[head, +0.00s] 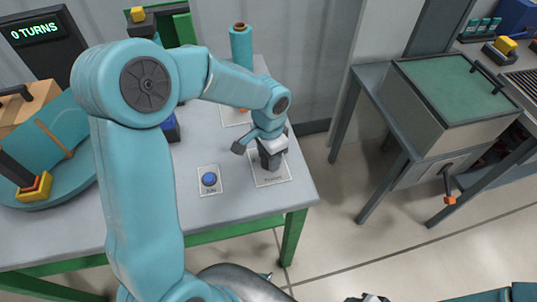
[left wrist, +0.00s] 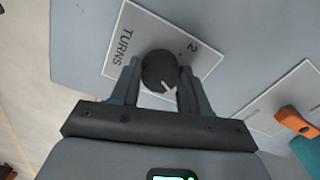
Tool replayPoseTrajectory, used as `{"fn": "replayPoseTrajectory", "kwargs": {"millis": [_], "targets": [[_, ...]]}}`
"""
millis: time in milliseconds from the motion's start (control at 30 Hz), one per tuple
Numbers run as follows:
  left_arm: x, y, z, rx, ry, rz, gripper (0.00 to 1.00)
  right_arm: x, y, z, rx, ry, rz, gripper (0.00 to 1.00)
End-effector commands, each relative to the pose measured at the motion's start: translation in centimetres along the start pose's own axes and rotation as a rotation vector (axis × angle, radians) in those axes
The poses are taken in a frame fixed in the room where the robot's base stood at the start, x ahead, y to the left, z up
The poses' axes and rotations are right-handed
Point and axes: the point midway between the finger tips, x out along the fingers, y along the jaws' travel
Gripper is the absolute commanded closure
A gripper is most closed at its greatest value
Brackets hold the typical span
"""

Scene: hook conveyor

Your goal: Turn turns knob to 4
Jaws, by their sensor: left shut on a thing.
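The turns knob (left wrist: 160,70) is a round black dial with a white pointer mark, on a white plate (left wrist: 125,25) lettered TURNS. A figure 2 shows beside it; the other figures are hidden or unreadable. My left gripper (left wrist: 158,88) is shut on the knob, one finger on each side. In the head view my left gripper (head: 270,158) points down at the plate (head: 272,182) near the table's right corner and hides most of the knob. A display (head: 36,32) reads 0 TURNS. Only a small part of what looks like my right gripper (head: 372,298) shows at the bottom edge.
A blue button (head: 209,179) on its own plate is left of the knob. An orange control (left wrist: 296,120) is on another plate in the left wrist view. A teal spool (head: 241,45) stands behind. A turntable (head: 75,185) is at left. Floor separates the table from a green-topped bench (head: 450,85).

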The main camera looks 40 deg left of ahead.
Motion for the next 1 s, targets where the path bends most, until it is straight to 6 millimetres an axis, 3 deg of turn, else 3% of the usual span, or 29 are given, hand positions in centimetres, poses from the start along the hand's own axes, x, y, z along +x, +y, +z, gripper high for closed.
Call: {"fn": "replayPoseTrajectory", "kwargs": {"millis": [500,1000], "targets": [[-0.15,0.02,-0.24,0.424,0.008,-0.004,0.85,-0.76,-0.27,0.02,0.000,0.000,0.000,0.57],[-0.05,0.11,-0.25,0.576,0.009,-0.003,0.85,-1.02,-0.37,0.02,0.000,0.000,0.000,0.57]]}}
